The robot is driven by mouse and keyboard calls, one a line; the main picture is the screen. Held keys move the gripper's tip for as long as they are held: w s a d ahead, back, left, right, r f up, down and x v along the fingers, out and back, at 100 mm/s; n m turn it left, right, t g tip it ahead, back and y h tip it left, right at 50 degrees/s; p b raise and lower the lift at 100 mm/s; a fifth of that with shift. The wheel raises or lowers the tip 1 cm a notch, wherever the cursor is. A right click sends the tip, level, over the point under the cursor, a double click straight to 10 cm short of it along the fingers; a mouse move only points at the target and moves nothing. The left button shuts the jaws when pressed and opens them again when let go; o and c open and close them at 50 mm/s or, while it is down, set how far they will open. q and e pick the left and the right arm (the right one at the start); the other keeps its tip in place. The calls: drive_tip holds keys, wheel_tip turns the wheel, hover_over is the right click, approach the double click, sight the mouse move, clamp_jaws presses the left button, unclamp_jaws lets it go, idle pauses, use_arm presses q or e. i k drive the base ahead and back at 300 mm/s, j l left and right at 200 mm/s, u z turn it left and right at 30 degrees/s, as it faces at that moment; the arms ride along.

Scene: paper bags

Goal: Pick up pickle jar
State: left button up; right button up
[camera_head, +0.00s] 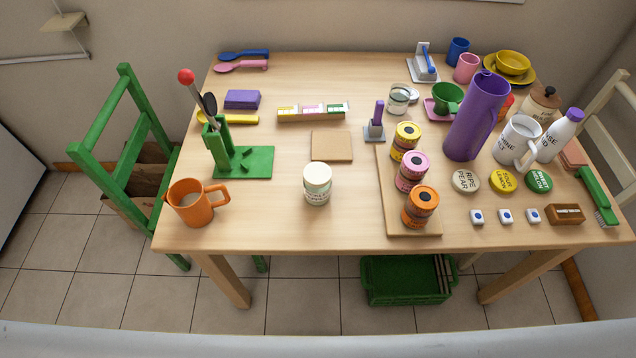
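A small jar (317,185) with a cream lid and a pale label stands upright near the front middle of the table. Its label is too small to read, so I cannot confirm that it is the pickle jar. Three stacked-looking tins with yellow (405,140), pink (411,172) and orange (420,207) sides stand in a row on a wooden board to its right. A clear glass container (399,98) stands farther back. Neither of my grippers is in view.
An orange mug (195,203) and a green stand (240,160) are left of the jar. A flat tan square (331,146) lies behind it. A purple pitcher (477,115) and a white mug (517,142) crowd the right. The table (270,220) is clear immediately around the jar.

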sight(314, 196)
drive_tip(key=l+u, duration=0.35)
drive_tip(key=k+l+u, duration=0.2)
drive_tip(key=l+u, duration=0.2)
drive_tip(key=k+l+u, duration=0.15)
drive_tip(key=l+u, duration=0.2)
